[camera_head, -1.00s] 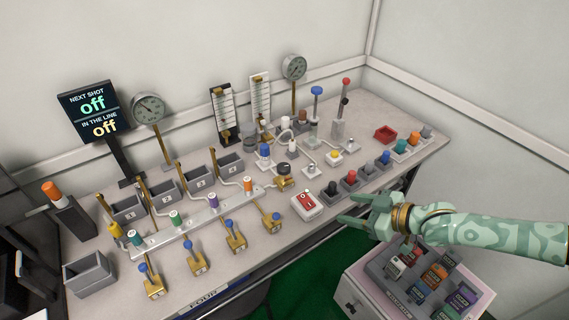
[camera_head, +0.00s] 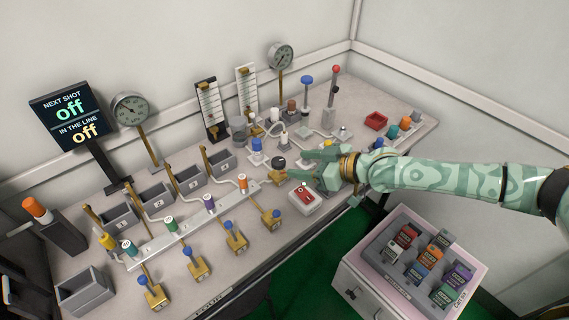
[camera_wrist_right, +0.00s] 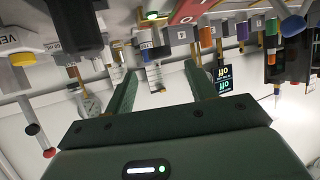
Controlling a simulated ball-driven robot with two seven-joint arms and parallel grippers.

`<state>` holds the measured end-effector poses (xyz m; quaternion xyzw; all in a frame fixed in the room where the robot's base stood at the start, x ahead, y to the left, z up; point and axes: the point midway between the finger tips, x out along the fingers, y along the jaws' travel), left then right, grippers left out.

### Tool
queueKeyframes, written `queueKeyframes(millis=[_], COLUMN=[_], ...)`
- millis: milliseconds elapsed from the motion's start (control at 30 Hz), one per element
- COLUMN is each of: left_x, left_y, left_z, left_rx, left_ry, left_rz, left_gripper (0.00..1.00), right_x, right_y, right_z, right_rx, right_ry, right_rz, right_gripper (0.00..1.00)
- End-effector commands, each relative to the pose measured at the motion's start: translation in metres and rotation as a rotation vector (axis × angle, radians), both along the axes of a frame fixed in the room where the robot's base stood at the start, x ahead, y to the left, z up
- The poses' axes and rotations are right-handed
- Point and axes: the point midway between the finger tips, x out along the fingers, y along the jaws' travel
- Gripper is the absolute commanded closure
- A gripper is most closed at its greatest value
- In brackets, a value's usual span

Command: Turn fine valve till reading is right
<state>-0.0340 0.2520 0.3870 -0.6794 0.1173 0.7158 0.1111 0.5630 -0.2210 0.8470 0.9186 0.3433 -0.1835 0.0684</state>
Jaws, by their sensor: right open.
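My right gripper (camera_head: 300,166) reaches in from the right over the bench, its fingers open and pointing left. A brass valve with a black knob (camera_head: 278,163) stands just left of the fingertips, apart from them; I cannot tell whether it is the fine valve. In the right wrist view the open fingers (camera_wrist_right: 163,82) have nothing between them. One round dial gauge (camera_head: 130,108) stands at the back left, another (camera_head: 281,57) at the back middle. Their readings are too small to tell. My left gripper is not in view.
A red-and-white switch box (camera_head: 305,197) sits below the gripper. Blue-handled brass valves (camera_head: 236,236) line the front edge. A screen (camera_head: 70,112) reads "off" twice. Two upright flow tubes (camera_head: 246,88) stand at the back. A tray of coloured blocks (camera_head: 385,262) is on the white cabinet.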

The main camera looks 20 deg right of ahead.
Motion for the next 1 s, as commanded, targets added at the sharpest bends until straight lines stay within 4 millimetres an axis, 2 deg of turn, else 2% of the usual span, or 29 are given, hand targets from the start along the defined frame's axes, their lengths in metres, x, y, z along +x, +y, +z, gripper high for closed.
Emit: queueKeyframes(millis=[100, 300, 667, 800, 833, 1000], left_x=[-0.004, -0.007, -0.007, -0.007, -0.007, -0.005], left_y=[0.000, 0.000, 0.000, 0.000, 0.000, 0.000], left_z=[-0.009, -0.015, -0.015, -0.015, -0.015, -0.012], left_rx=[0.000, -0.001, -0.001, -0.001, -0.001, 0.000], left_ry=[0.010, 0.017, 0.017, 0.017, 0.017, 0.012], left_rz=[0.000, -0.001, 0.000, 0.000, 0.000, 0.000], left_gripper=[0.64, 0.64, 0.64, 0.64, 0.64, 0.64], right_x=[0.018, 0.036, 0.039, 0.039, 0.039, 0.039], right_y=[0.016, 0.030, 0.034, 0.033, 0.033, 0.034], right_z=[-0.013, -0.021, -0.020, -0.021, -0.021, -0.018], right_rx=[0.002, 0.001, 0.000, 0.000, 0.000, 0.001], right_ry=[0.002, 0.001, -0.001, -0.001, -0.001, -0.003], right_rz=[0.000, 0.000, -0.001, -0.001, -0.001, -0.005], right_gripper=[0.44, 0.44, 0.44, 0.83, 0.89, 0.89])
